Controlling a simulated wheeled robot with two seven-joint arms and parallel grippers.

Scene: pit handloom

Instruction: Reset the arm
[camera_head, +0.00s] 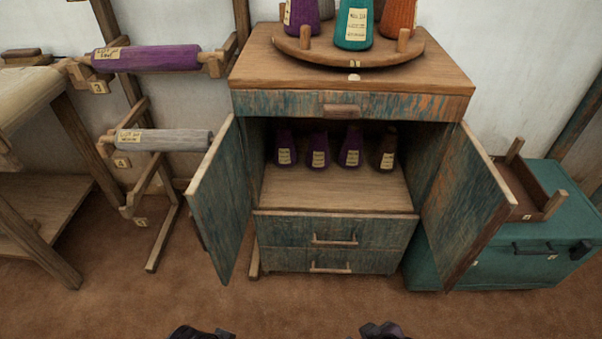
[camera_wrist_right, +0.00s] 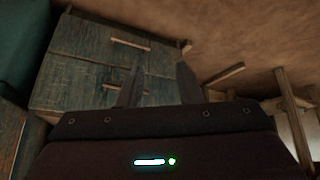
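My right gripper (camera_wrist_right: 160,78) shows in the right wrist view with its two dark fingers apart and nothing between them. Beyond the fingers are the drawer fronts of the cabinet (camera_wrist_right: 85,60) and brown floor. In the head view only dark tips of my two arms show at the bottom edge, the left one (camera_head: 200,333) and the right one (camera_head: 382,330). Both are in front of the cabinet, apart from it. The left fingers are not clear enough to judge.
The cabinet (camera_head: 352,75) has its left door (camera_head: 217,200) and right door (camera_head: 465,205) swung open outward. Several yarn cones stand inside, and others on the round tray (camera_head: 350,55) on top. A teal chest (camera_head: 540,250) stands right, roller racks left. Floor in front is clear.

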